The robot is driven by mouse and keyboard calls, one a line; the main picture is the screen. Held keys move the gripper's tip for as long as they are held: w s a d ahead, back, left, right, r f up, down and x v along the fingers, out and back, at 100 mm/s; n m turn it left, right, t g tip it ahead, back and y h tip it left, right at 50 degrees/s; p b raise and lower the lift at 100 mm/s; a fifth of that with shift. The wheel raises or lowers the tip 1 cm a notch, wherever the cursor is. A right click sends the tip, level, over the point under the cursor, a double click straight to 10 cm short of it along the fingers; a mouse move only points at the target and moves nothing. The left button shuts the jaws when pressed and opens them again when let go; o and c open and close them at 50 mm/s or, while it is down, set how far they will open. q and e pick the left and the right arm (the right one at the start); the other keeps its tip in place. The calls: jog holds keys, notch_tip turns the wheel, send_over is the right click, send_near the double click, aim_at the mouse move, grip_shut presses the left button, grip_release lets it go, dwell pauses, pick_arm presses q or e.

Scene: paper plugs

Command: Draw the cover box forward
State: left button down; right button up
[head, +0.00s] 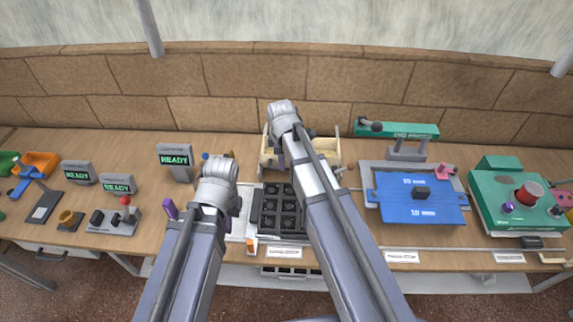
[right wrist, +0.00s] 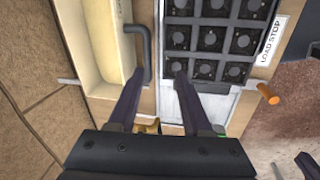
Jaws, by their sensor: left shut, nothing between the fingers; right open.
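The cover box looks to be the cream open box (head: 330,150) at the back centre of the bench. In the right wrist view the cream box (right wrist: 100,45) is at the upper left, with a dark bar handle (right wrist: 149,45) on its front wall. My right gripper (right wrist: 160,68) is open. Its left fingertip is at the handle; I cannot tell whether they touch. The right finger stands apart over the pale strip by the black grid tray (right wrist: 212,40). My left gripper (head: 236,206) is shut and empty, left of the black tray (head: 281,208), mostly hidden by its wrist.
A blue-topped press (head: 415,205) stands right of my right arm, with a green machine (head: 510,205) beyond. Grey READY displays (head: 175,157) and a joystick box (head: 112,221) are on the left. A brick wall (head: 210,75) rises behind the bench.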

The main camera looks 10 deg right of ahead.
aim_at(286, 165)
jog(key=shift+n, duration=0.5)
jog(key=w+f+b, duration=0.1)
jog(key=f+b, duration=0.1)
jog(key=w+d+f+b, duration=0.1)
jog(key=f+b, duration=0.2)
jog(key=w+f+b, duration=0.1)
jog(key=f+b, duration=0.1)
jog(key=shift+w+d+f+b, duration=0.15)
jog(key=shift+d+f+b, duration=0.15)
jog(key=shift+b, duration=0.05)
jog(key=shift+c, duration=0.3)
grip_shut()
dwell(0.8)
